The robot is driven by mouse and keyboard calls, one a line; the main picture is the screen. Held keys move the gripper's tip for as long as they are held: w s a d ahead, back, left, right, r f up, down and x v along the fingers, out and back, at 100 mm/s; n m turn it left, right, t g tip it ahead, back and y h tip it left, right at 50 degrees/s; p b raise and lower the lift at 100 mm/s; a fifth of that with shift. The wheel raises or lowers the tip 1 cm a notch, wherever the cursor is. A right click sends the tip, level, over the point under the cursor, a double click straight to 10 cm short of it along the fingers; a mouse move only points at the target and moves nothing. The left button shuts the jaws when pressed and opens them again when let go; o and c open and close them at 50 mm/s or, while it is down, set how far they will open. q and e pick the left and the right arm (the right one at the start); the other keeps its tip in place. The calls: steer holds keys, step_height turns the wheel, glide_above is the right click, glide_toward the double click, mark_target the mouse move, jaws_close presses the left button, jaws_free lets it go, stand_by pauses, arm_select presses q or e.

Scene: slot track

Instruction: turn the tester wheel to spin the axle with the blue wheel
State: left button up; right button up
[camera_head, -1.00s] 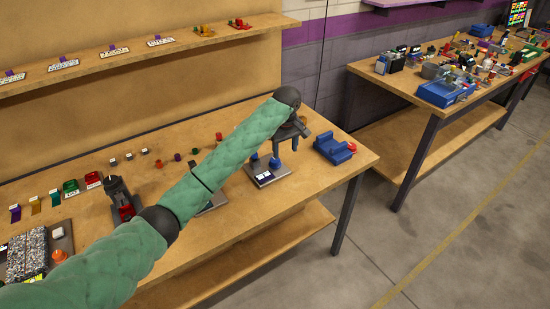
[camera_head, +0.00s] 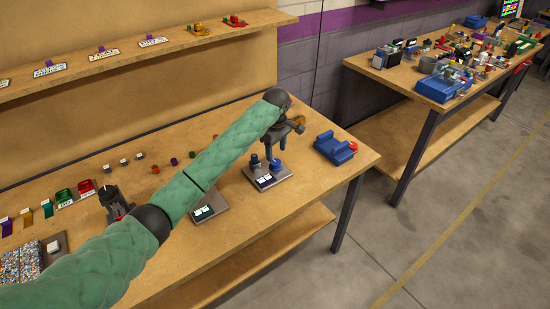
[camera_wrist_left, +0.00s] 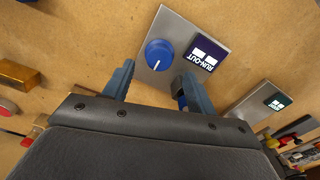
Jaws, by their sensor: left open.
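The run-out tester is a grey plate (camera_head: 284,176) with a dark display, near the right end of the bench. Two blue parts stand on it in the head view, partly behind my gripper. In the left wrist view a round blue wheel with a white mark (camera_wrist_left: 159,54) sits on the plate beside the "RUN-OUT" display (camera_wrist_left: 205,52). My left gripper (camera_head: 274,152) is over the plate, open and empty. In the wrist view its fingers (camera_wrist_left: 153,84) are spread just short of this wheel. Another bit of blue shows behind one finger; I cannot tell the axle apart. My right gripper is not seen.
A blue cradle (camera_head: 334,148) stands right of the tester, near the bench edge. A second grey plate with a display (camera_head: 207,213) is to the left, partly under my arm. Small coloured parts lie farther left. A cluttered bench stands at the right, past a floor gap.

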mark_target(276, 162)
arm_select(q)
steer(key=f, duration=0.2)
steer(key=f+p, duration=0.1)
steer(key=f, duration=0.1)
steer(key=shift+w+a, duration=0.2)
steer(key=shift+f, duration=0.75)
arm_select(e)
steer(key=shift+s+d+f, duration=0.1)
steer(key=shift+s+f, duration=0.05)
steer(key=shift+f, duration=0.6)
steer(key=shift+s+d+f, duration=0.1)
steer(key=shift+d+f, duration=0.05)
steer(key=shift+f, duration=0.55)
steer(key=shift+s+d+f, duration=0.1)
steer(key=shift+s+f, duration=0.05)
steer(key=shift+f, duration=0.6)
arm_select(q)
steer(key=shift+c, duration=0.3)
steer(key=shift+d, duration=0.1)
steer(key=c, duration=0.9)
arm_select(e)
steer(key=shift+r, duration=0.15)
